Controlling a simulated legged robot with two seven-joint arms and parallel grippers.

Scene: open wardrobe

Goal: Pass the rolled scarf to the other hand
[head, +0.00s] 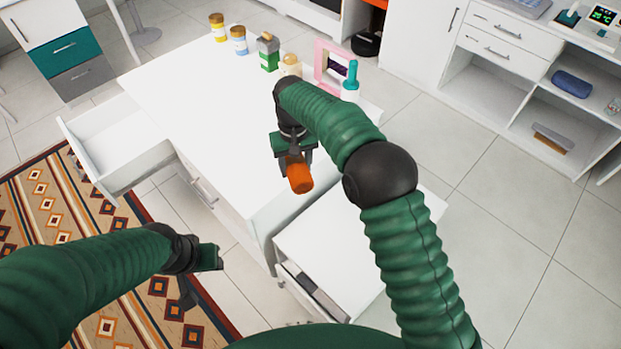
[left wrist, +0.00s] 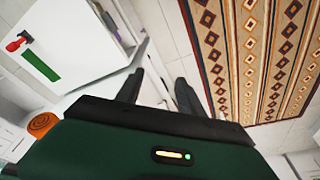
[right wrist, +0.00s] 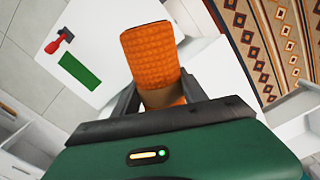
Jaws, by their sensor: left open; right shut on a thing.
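The orange rolled scarf (head: 300,178) is held above the front right of the white table, with its textured end sticking out past my right gripper (head: 294,160). In the right wrist view the scarf (right wrist: 150,58) stands between the two fingers, which are closed on its lower part. My left gripper (head: 203,279) is at the lower left, in front of the table, open and empty and well apart from the scarf. In the left wrist view the space between the fingers (left wrist: 158,92) is empty, and the scarf's round end (left wrist: 42,124) shows at the left.
An open drawer (head: 115,150) juts out left. A patterned rug (head: 60,215) lies below.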

